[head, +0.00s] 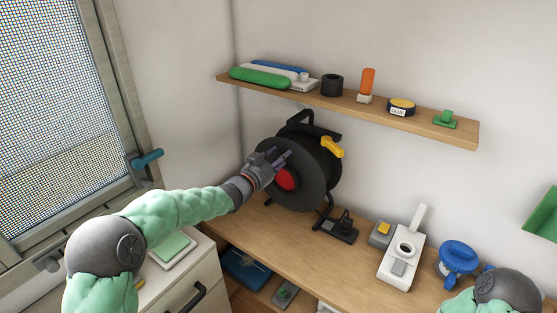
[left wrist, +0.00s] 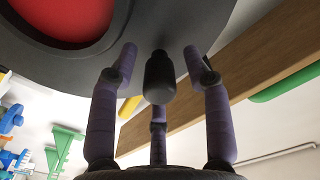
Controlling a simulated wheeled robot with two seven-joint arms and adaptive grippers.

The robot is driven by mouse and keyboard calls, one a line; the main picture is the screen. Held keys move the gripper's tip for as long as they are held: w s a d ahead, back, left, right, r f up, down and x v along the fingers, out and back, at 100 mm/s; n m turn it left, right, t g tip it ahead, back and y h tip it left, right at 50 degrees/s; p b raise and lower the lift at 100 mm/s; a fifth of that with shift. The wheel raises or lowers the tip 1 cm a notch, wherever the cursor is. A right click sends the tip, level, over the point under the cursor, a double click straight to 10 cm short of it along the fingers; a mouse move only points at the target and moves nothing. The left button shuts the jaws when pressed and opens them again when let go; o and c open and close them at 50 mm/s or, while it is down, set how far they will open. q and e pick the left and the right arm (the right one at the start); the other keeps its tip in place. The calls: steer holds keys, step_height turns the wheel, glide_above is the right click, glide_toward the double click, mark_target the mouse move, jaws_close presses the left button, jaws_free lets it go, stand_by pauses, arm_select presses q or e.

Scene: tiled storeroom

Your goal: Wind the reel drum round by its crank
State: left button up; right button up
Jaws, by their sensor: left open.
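The black reel drum (head: 319,178) with a red hub (head: 288,178) stands upright in its frame on the wooden counter. In the left wrist view the drum face (left wrist: 150,25) and red hub (left wrist: 65,18) fill the top. The black crank knob (left wrist: 159,78) sticks out from the drum face, between the spread purple fingers of my left gripper (left wrist: 160,55). The fingers appear apart from the knob. In the head view my left gripper (head: 277,159) is open in front of the drum face and hides the crank. My right gripper is out of view.
A wooden shelf (head: 360,110) with several small items runs above the reel. A yellow piece (head: 332,147) shows at the drum's upper right. A white device (head: 401,255) and a blue item (head: 458,257) stand right on the counter. A window with a blue handle (head: 147,158) is left.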

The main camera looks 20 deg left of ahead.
arm_select(q)
jaws_close()
